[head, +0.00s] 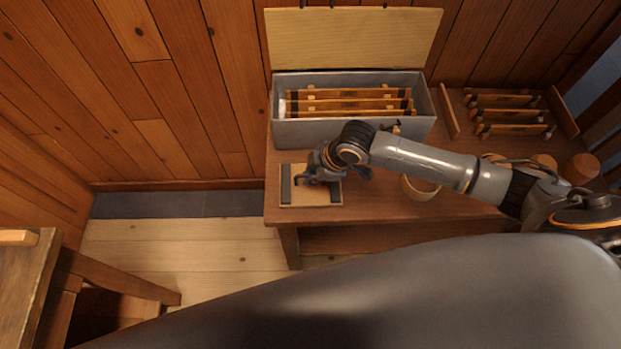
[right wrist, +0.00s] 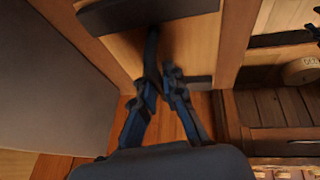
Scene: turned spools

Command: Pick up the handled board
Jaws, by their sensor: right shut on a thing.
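The handled board (head: 312,200) is a light wooden board with a dark bar near each of two opposite ends. It is at the front left of the wooden table. In the right wrist view the board (right wrist: 190,48) fills the upper middle, with a thin dark handle (right wrist: 152,48) over it. My right gripper (head: 316,180) is over the board's middle. In the right wrist view its fingers (right wrist: 162,78) are closed on the handle. I cannot tell whether the board touches the table. My left gripper is out of view.
A grey open box (head: 280,132) with wooden racks inside stands behind the board, its pale lid (head: 355,38) raised. A round wooden ring (head: 420,190) is right of the board. More racks (head: 512,128) stand at the right. Another wooden table (head: 22,275) is at lower left.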

